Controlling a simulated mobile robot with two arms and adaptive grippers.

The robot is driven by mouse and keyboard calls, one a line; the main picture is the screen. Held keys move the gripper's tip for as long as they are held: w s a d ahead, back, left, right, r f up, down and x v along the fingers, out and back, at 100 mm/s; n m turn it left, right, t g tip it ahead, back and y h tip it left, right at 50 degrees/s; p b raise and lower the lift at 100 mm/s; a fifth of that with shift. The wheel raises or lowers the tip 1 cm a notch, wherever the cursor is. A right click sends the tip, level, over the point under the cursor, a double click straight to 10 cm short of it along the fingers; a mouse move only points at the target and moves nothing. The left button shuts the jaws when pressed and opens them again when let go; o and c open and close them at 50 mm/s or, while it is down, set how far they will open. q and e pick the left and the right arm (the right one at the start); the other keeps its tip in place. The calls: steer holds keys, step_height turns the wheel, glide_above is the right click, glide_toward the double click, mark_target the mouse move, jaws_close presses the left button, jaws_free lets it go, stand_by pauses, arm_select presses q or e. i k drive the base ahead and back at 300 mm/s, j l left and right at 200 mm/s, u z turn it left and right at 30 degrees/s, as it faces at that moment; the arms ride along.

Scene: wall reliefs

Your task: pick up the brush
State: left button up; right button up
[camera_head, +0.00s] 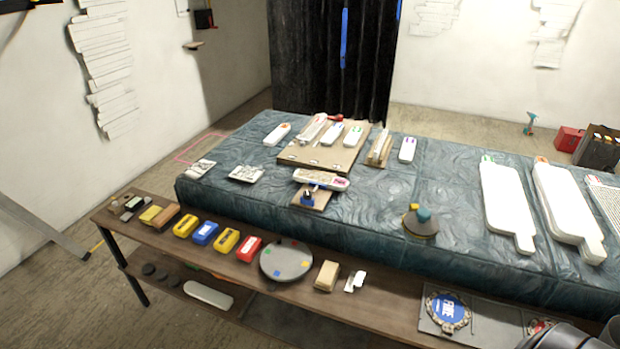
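I cannot tell for sure which object is the brush. A tan block (327,275) on the wooden bench has a brush-like shape, with a small white piece (355,281) to its right. A brown and yellow block (160,215) lies near the bench's left end and is too small to make out. Neither gripper's fingertips show in the head view. Only dark grey rounded parts, likely of my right arm, show at the bottom right corner.
The wooden bench (135,235) also holds yellow, blue and red boxes (206,233), a round grey disc (287,261) and a blue badge (448,311). Behind it stands a blue padded table (380,222) with white panels (507,205). A lower shelf holds a white piece (208,295).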

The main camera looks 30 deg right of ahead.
mark_target(164, 220)
steer(key=z, duration=0.55)
steer(key=i+j+z, duration=0.5)
steer(key=j, duration=0.2)
steer(key=j+z, duration=0.25)
steer(key=j, duration=0.15)
steer(key=i+j+z, duration=0.1)
steer(key=j+z, duration=0.2)
steer(key=j, duration=0.15)
